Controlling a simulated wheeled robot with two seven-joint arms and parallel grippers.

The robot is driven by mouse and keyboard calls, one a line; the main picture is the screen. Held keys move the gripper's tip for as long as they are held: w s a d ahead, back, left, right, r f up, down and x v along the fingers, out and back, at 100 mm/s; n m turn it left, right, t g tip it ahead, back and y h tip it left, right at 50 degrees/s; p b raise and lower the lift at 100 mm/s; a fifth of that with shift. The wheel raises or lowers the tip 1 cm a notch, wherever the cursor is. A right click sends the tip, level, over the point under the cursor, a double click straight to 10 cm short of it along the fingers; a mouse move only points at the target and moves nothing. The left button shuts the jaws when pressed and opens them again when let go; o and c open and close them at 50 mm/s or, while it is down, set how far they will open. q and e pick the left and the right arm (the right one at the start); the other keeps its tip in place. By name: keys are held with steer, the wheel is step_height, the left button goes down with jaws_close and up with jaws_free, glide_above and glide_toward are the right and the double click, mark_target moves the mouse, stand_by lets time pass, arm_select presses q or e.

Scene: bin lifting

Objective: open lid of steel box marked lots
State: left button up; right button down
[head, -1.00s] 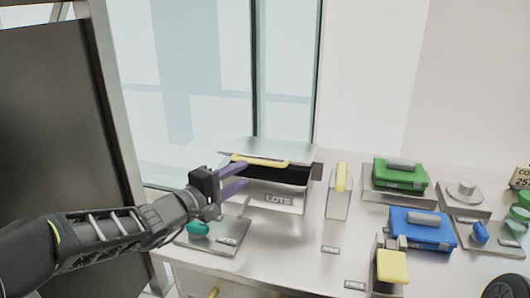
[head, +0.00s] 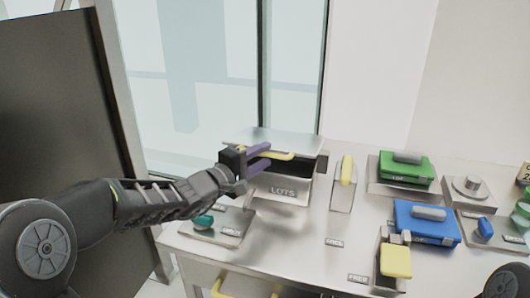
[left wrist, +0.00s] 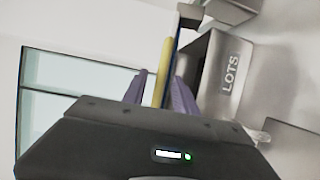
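The steel box marked LOTS (head: 290,193) stands at the back left of the bench; its label also shows in the left wrist view (left wrist: 229,75). Its steel lid (head: 290,143) sits tilted up, with a dark gap below its front edge. A yellow handle (head: 283,155) runs along the lid's front. My left gripper (head: 264,158) is at the handle, its purple fingers apart. In the left wrist view the yellow handle (left wrist: 164,65) lies between the two fingers, with a gap showing on the left side; contact cannot be told. My right gripper is out of view.
A narrow bin with a yellow handle (head: 347,172) stands right of the box. Green (head: 405,170) and blue (head: 425,222) cases and a yellow-topped bin (head: 396,262) are farther right. A teal knob (head: 203,221) sits on a plate in front. Glass is behind.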

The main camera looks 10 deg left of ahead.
arm_select(q)
steer(key=shift+w+d, duration=0.3)
steer(key=shift+w, duration=0.35)
jaws_close()
stand_by(1.0)
